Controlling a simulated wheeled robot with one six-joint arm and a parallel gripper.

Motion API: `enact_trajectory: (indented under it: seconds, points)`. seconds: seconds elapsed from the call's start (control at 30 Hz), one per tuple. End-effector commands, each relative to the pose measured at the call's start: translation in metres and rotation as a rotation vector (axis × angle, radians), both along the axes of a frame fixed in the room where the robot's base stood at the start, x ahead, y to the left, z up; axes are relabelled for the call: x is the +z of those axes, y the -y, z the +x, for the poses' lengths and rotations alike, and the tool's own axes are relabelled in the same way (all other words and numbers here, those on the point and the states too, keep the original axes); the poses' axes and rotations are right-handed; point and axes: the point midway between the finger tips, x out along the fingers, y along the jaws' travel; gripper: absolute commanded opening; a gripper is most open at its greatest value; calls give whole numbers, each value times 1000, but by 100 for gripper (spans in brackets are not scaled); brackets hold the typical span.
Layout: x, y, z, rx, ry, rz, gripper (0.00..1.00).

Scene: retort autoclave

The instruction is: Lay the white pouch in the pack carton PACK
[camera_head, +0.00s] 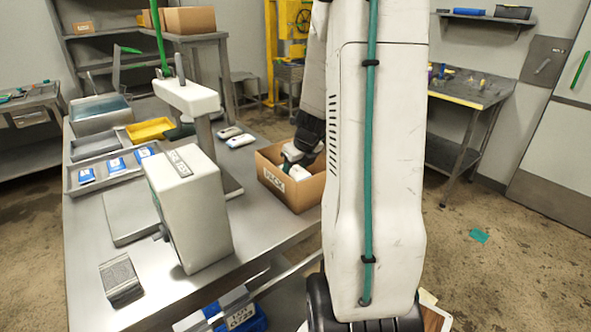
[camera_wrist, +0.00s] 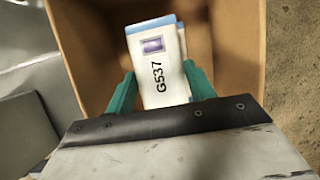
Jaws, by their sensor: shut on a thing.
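The pack carton (camera_head: 294,192) is an open brown cardboard box labelled PACK on the steel table in the head view, partly hidden behind my arm. In the wrist view its brown wall (camera_wrist: 85,45) surrounds the view of my gripper. My gripper (camera_wrist: 160,90) has teal fingers shut on a white pouch (camera_wrist: 157,70) marked G537, with blue edging. The pouch is over or inside the carton; its height above the floor is unclear. Another white and blue edge shows behind the pouch. In the head view, the pouch (camera_head: 299,172) appears at the carton opening.
Two white pouches (camera_head: 236,137) lie on the table left of the carton. A grey tray (camera_head: 105,172) holds blue packs. A yellow tray (camera_head: 150,129) and a large pale machine (camera_head: 190,205) stand on the table's left.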

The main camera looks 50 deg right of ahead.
Motion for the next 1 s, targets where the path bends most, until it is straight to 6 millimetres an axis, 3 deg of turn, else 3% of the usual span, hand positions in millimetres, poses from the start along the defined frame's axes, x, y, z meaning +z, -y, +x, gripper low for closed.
enact_trajectory:
  seconds: [0.5, 0.53, 0.6, 0.87, 1.0]
  points:
    - [-11, -1, 0, 0, 0, 0, 26]
    - [-10, -1, 0, 0, 1, 0, 62]
    - [-10, -1, 0, 0, 1, 0, 76]
    - [-9, 0, 0, 1, 1, -1, 76]
    - [1, -1, -1, 0, 3, -2, 76]
